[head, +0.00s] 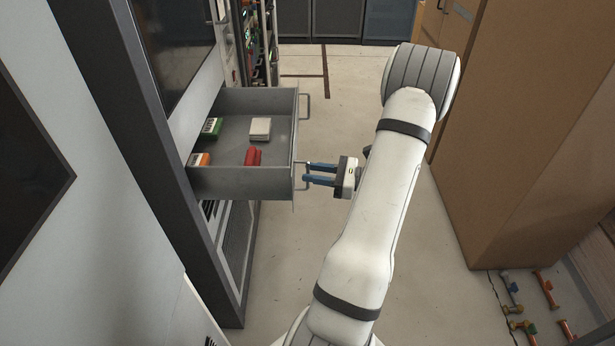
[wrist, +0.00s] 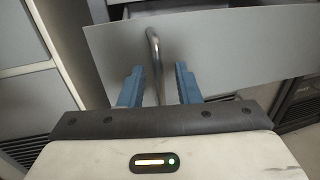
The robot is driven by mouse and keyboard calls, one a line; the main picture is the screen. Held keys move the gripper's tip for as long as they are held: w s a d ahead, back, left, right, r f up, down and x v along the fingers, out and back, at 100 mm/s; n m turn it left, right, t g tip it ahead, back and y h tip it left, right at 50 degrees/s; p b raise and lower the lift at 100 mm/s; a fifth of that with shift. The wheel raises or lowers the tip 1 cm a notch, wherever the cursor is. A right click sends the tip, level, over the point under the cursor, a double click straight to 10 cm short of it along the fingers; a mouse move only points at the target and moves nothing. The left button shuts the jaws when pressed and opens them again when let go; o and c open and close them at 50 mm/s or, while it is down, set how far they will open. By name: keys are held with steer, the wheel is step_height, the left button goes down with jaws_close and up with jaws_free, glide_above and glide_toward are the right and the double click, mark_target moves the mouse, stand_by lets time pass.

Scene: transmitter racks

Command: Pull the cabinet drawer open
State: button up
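The grey drawer (head: 240,185) stands pulled out of the dark-framed cabinet (head: 150,130) in the head view. Its front panel (wrist: 235,50) fills the upper part of the wrist view. The front carries two metal bar handles, a far one (head: 305,107) and a near one (head: 299,176). My gripper (head: 305,174) is at the near handle. In the wrist view the handle (wrist: 155,60) stands between my two blue fingers (wrist: 160,70), with a visible gap on each side. The gripper is open around it.
The drawer holds a green-and-white box (head: 211,128), an orange-and-white box (head: 199,159), a white block (head: 260,128) and a red item (head: 253,156). A large brown box (head: 540,130) stands at the right. Small coloured parts (head: 548,290) lie on the floor, lower right.

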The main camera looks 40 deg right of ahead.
steer(key=v, duration=0.8)
steer(key=shift+s+a, duration=0.1)
stand_by(0.4)
